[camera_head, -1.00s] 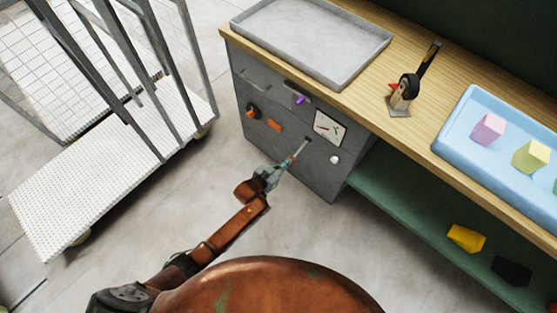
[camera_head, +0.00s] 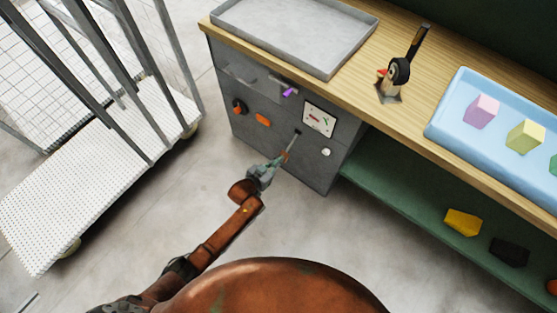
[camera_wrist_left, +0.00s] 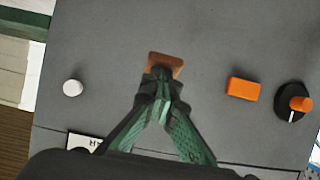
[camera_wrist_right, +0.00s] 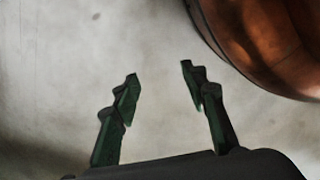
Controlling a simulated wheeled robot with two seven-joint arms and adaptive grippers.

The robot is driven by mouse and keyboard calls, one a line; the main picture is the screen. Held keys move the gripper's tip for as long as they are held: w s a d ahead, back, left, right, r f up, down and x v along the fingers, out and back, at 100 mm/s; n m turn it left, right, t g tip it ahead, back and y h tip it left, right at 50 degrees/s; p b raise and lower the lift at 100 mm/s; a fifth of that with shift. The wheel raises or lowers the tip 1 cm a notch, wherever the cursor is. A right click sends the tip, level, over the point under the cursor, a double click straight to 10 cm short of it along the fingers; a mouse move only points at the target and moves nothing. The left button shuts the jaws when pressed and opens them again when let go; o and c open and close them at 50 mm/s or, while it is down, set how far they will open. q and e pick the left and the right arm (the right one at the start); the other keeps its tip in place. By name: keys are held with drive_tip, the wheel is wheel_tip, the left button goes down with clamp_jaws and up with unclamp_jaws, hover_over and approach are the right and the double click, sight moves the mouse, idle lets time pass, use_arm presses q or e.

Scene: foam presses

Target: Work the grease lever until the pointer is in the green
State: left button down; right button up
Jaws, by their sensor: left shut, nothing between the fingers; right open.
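The grease lever (camera_head: 293,144) is a thin rod coming out of a slot in the grey cabinet front. Its brown-orange end (camera_wrist_left: 166,63) shows just beyond my left fingertips in the left wrist view. My left gripper (camera_head: 280,161) is shut and empty, its tips at the lever's end; whether they touch I cannot tell. The gauge (camera_head: 319,119) is a white square plate with small red, green and dark marks, above right of the lever; its pointer is too small to read. My right gripper (camera_wrist_right: 159,77) is open and empty over bare floor in the right wrist view.
Beside the lever are a white knob (camera_head: 326,152), an orange block (camera_head: 263,120) and a black-orange dial (camera_head: 239,106). A purple piece (camera_head: 289,92) is above. A grey tray (camera_head: 246,24) and blue tray (camera_head: 441,126) sit on the bench. A cart (camera_head: 60,190) stands left.

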use_arm(q)
drive_tip(key=shift+s+f, duration=0.2)
drive_tip(key=shift+f, duration=0.2)
drive_tip(key=r+p+v, duration=0.1)
drive_tip(key=p+v, duration=0.6)
drive_tip(key=v, duration=0.6)
drive_tip(key=shift+w, duration=0.2)
use_arm(e)
drive_tip(key=s+d+f, duration=0.1)
drive_tip(key=s+f, duration=0.2)
drive_tip(key=s, duration=0.5)
drive_tip(key=s+f, duration=0.4)
drive_tip(key=s, duration=0.5)
drive_tip(key=shift+d+f+n, duration=0.15)
drive_tip(key=shift+d+n, duration=0.2)
drive_tip(key=shift+n, duration=0.05)
drive_tip(key=shift+s, duration=0.1)
